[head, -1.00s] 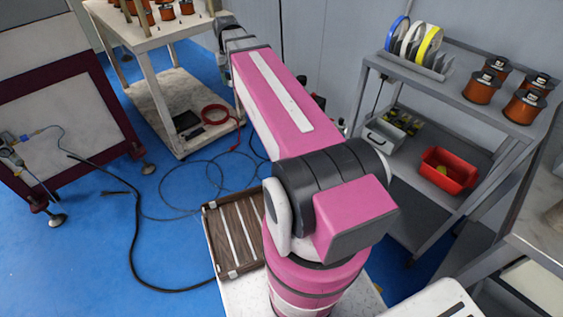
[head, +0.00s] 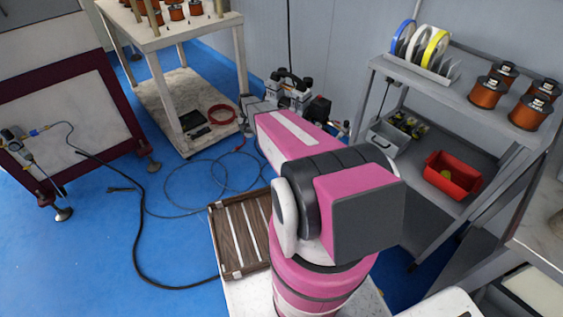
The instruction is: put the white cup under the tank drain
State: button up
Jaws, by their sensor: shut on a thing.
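My pink arm reaches away toward the back wall and hides its own far end. My gripper is not in view; only a grey piece of my wrist shows beside the arm's far end. The white cup is not in view. A compressor-like machine (head: 292,88) with grey and black parts stands on the floor by the back wall, just past my arm. Its lower part is behind my arm, so neither its tank nor a drain can be made out.
A pale table (head: 158,38) with copper coils stands at the back left. A grey shelf cart (head: 388,68) with spools and a red bin (head: 452,174) stands at the right. A black hose (head: 138,235) and thin cable loops cross the blue floor. A slatted wooden tray (head: 240,236) is beside my arm.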

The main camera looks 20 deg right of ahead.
notch_tip(320, 180, down, 26)
jog(key=d+m, duration=0.1)
jog(key=m, duration=0.1)
jog(key=w+d, duration=0.2)
jog(key=d, duration=0.4)
jog(key=w+d, duration=0.1)
jog(key=d, duration=0.5)
jog(key=w+d, duration=0.2)
jog(key=d, duration=0.4)
jog(key=shift+w+d+f, duration=0.1)
jog(key=shift+w+f, duration=0.1)
jog(key=shift+w, duration=0.1)
jog(key=shift+w+d+f, duration=0.1)
jog(key=shift+d+f, duration=0.2)
jog(key=shift+f, duration=0.4)
jog(key=shift+d+f, duration=0.2)
jog(key=shift+f, duration=2.5)
jog(key=shift+f, duration=0.15)
jog(key=o, duration=0.9)
